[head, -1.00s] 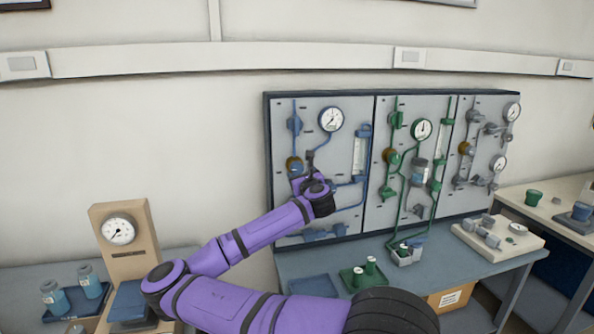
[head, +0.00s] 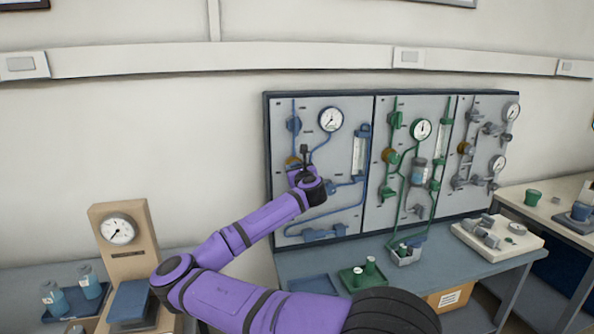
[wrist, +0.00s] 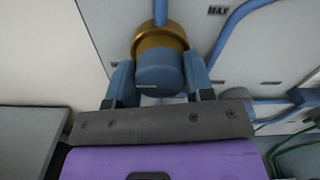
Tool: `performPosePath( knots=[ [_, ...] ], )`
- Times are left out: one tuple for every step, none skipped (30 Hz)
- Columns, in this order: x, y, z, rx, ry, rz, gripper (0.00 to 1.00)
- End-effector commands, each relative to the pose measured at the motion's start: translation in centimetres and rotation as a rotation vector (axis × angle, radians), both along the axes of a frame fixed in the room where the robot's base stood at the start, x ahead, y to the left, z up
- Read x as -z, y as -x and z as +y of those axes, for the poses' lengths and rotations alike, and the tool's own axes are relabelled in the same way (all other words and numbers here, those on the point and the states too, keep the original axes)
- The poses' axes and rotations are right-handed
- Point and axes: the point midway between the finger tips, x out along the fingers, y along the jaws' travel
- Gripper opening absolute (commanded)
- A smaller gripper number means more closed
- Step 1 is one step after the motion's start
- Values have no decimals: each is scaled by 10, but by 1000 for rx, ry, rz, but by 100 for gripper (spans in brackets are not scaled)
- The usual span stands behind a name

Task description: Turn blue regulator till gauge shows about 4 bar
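The blue regulator (wrist: 158,72) has a blue knob with a white mark and a brass collar (wrist: 150,42) behind it. In the wrist view my gripper (wrist: 159,80) has one finger on each side of the knob, both seeming to touch it. In the head view my gripper is at the left panel, hiding the knob; part of the brass collar (head: 291,162) shows. The round white gauge (head: 331,119) above it, on the blue piping, is unobstructed; its needle is too small to read exactly.
The blue line's flow tube (head: 359,154) stands right of my gripper. The green panel (head: 385,215) and a grey-piped panel lie further right. Below are a blue tray (head: 313,285) and a green tray (head: 347,277) on the bench. A separate gauge stand (head: 125,262) is at left.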

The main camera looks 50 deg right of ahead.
Motion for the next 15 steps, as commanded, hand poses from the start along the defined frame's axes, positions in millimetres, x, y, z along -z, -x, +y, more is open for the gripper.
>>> performPosePath(
  knots=[
    [0, 0, 0, 0, 0, 0, 24],
    [0, 0, 0, 0, 0, 0, 24],
    [0, 0, 0, 0, -1, -1, 24],
    [0, 0, 0, 0, -2, -1, 24],
    [0, 0, 0, 0, -3, -2, 24],
    [0, 0, 0, 0, -7, -4, 24],
    [0, 0, 0, 0, -10, -6, 24],
    [0, 0, 0, 0, -15, -9, 24],
    [0, 0, 0, 0, -24, -15, 24],
    [0, 0, 0, 0, -31, -20, 24],
    [0, 0, 0, 0, -40, -26, 24],
    [0, 0, 0, 0, -56, -35, 24],
    [0, 0, 0, 0, -69, -42, 24],
    [-1, 0, 0, 0, -83, -52, 24],
    [-1, 0, 0, 0, -104, -65, 24]
  ],
)
